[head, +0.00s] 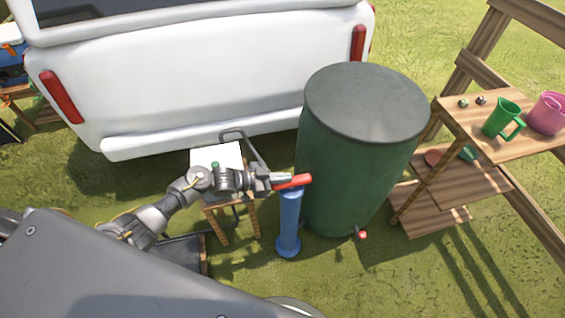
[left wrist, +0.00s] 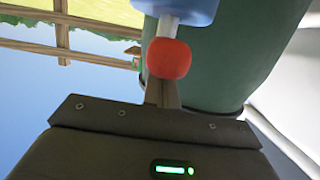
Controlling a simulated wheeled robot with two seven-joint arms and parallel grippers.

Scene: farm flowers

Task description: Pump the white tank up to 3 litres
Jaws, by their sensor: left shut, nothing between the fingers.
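The blue upright pump (head: 289,225) stands on the grass with its red handle (head: 298,181) low on its top. My left gripper (head: 281,179) is shut and empty, with its tips at the left part of the handle. In the left wrist view, the round red handle end (left wrist: 169,59) is just beyond the closed fingertips (left wrist: 162,82); I cannot tell whether they touch. A white, flat-topped thing (head: 228,154), likely the white tank, sits on a wooden stool (head: 219,227) behind my left arm. Its level marking cannot be read. My right gripper is not in view.
A large dark green barrel (head: 350,165) stands close to the right of the pump. A white vehicle (head: 220,75) is behind. A wooden shelf (head: 500,140) at right holds a green jug (head: 501,117) and pink pot (head: 547,113). Grass in front is clear.

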